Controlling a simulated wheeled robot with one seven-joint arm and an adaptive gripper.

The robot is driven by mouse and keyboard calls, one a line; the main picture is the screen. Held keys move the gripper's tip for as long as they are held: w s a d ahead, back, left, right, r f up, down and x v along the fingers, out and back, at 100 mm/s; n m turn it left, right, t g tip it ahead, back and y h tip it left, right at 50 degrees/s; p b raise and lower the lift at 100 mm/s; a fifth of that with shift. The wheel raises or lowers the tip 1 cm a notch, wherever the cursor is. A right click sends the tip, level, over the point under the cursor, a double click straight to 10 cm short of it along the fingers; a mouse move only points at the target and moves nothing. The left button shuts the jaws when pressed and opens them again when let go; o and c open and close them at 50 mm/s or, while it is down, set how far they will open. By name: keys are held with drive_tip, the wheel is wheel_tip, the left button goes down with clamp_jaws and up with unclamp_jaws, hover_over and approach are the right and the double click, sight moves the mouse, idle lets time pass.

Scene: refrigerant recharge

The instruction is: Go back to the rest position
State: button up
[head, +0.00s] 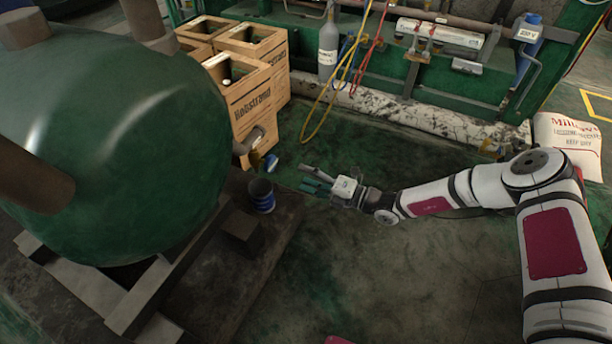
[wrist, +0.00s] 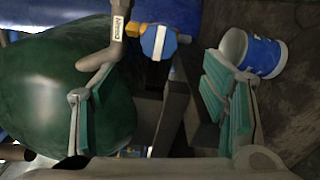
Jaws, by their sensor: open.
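My gripper (head: 306,178) is in the middle of the head view, at the end of my white arm reaching in from the right. Its fingers are spread and nothing is between them. In the wrist view my gripper (wrist: 160,90) shows its green finger pads wide apart. A valve with a blue and white handle (head: 271,163) is on a short pipe of the green tank, left of my gripper and apart from it. In the wrist view the blue handle (wrist: 158,43) lies beyond the fingers.
The large green tank (head: 110,130) fills the left on a frame. A blue and white can (head: 262,196) stands left of my gripper. Wooden crates (head: 248,98), a grey cylinder (head: 328,48) and hoses (head: 328,105) are behind. A white sack (head: 567,141) is right. The front floor is clear.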

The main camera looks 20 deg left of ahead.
drive_tip(key=s+d+r+n+g+h, duration=0.25)
drive_tip(key=s+d+r+n, duration=0.2)
drive_tip(key=r+n, duration=0.35)
drive_tip(key=s+d+r+n+g+h, duration=0.2)
drive_tip(key=s+d+r+n+h, duration=0.2)
drive_tip(key=d+r+n, duration=0.4)
drive_tip(key=s+d+r+n+g+h, duration=0.2)
drive_tip(key=s+d+r+n+h, duration=0.15)
drive_tip(key=r+n, duration=0.45)
drive_tip(key=s+d+r+n+t+h, duration=0.35)
drive_tip(key=s+d+r+n, duration=0.2)
drive_tip(key=s+d, duration=0.7)
drive_tip(key=s+d+r+n+t+h, duration=0.2)
drive_tip(key=s+d+r+n+h, duration=0.4)
drive_tip(key=s+d, duration=0.65)
wheel_tip(320, 180, up, 40)
drive_tip(key=t+y+p, duration=0.1)
drive_tip(key=t+p, duration=0.3)
drive_tip(key=p, duration=3.4)
drive_tip(key=shift+s+a+m+p, duration=0.15)
drive_tip(key=shift+a+m+p, duration=0.15)
drive_tip(key=shift+m+p, duration=0.1)
